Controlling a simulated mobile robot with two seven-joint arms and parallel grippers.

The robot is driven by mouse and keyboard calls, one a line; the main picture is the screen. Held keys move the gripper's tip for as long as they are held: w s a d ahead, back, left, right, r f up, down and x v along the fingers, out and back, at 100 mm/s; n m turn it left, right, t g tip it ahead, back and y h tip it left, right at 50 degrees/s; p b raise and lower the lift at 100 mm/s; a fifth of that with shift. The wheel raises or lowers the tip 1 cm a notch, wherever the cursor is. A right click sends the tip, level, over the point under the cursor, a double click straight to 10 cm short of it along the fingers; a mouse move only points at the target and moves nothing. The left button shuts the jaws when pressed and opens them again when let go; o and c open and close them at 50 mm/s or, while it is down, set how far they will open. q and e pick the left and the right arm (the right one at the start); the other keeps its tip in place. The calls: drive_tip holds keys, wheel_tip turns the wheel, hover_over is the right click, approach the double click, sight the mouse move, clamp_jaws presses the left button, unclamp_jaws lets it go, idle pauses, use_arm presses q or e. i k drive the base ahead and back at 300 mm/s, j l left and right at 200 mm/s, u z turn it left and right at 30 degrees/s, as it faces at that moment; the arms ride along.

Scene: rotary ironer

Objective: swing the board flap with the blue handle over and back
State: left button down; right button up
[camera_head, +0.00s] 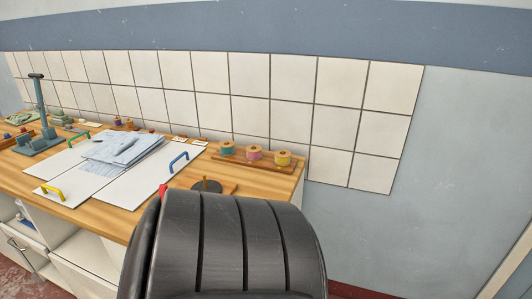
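A folding board of white panels lies flat on the wooden worktop. Its right flap (143,182) carries a blue handle (178,162) along its outer right side. The left panel has a yellow handle (53,191) in front, and a green handle (78,138) stands at the back. A pale blue-grey cloth (125,148) lies over the middle of the board. A large black ribbed shape in the foreground hides what is right of the board's front. Neither of my grippers shows.
A wooden rack with several coloured spools (254,156) stands at the worktop's back right. A grey-blue post fixture (42,115) stands at the left. A dark round piece (207,186) lies right of the board. White tiles line the wall behind.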

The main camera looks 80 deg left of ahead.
sight(129, 192)
drive_tip(key=i+j+u, duration=0.1)
drive_tip(key=i+u, duration=0.55)
drive_tip(key=u, duration=0.15)
drive_tip(key=i+u, duration=0.4)
drive_tip(key=i+l+u, duration=0.2)
drive_tip(key=u, duration=0.2)
